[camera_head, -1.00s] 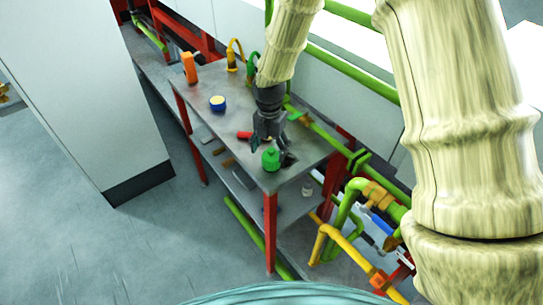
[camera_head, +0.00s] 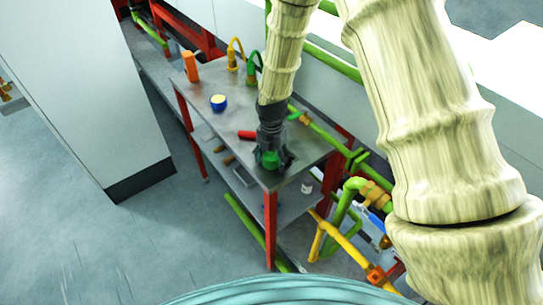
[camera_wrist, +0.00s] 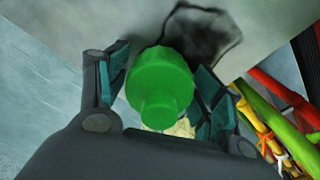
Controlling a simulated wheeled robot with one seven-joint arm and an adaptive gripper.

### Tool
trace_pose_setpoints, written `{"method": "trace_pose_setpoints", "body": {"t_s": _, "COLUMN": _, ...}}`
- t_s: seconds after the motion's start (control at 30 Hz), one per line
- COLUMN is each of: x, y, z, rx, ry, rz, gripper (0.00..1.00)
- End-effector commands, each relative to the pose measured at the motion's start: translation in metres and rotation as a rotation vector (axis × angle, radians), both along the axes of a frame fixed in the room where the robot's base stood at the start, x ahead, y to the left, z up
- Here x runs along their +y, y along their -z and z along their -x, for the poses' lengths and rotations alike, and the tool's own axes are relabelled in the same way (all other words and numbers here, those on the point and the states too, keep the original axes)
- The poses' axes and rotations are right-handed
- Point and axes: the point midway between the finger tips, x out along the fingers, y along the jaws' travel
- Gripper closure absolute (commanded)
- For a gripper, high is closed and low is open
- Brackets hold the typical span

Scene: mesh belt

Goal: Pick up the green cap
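The green cap (camera_head: 269,159) stands near the front right corner of the metal table (camera_head: 235,120). It has a wide body and a narrower knob, and fills the middle of the wrist view (camera_wrist: 160,84). My gripper (camera_head: 272,160) is over it, with its fingers on either side. In the wrist view my gripper (camera_wrist: 158,85) is open around the cap. A gap shows between the left finger and the cap; the right finger is very near it, and contact cannot be told. The cap is partly hidden by the fingers in the head view.
Green pipes run along the right side.

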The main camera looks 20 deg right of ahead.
Motion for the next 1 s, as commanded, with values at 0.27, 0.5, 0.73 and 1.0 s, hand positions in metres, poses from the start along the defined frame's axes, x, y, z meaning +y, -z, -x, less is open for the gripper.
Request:
{"method": "trace_pose_setpoints", "body": {"t_s": 0.27, "x": 0.0, "y": 0.0, "z": 0.0, "rx": 0.0, "ry": 0.0, "rz": 0.0, "gripper": 0.73}}
{"method": "trace_pose_setpoints", "body": {"t_s": 0.5, "x": 0.0, "y": -0.001, "z": 0.0, "rx": -0.001, "ry": 0.001, "rz": -0.001, "gripper": 0.73}}
{"method": "trace_pose_setpoints", "body": {"t_s": 0.73, "x": 0.0, "y": -0.014, "z": 0.0, "rx": -0.001, "ry": 0.0, "rz": -0.001, "gripper": 0.74}}
{"method": "trace_pose_setpoints", "body": {"t_s": 1.0, "x": 0.016, "y": -0.034, "z": 0.016, "rx": 0.001, "ry": -0.004, "rz": 0.001, "gripper": 0.74}}
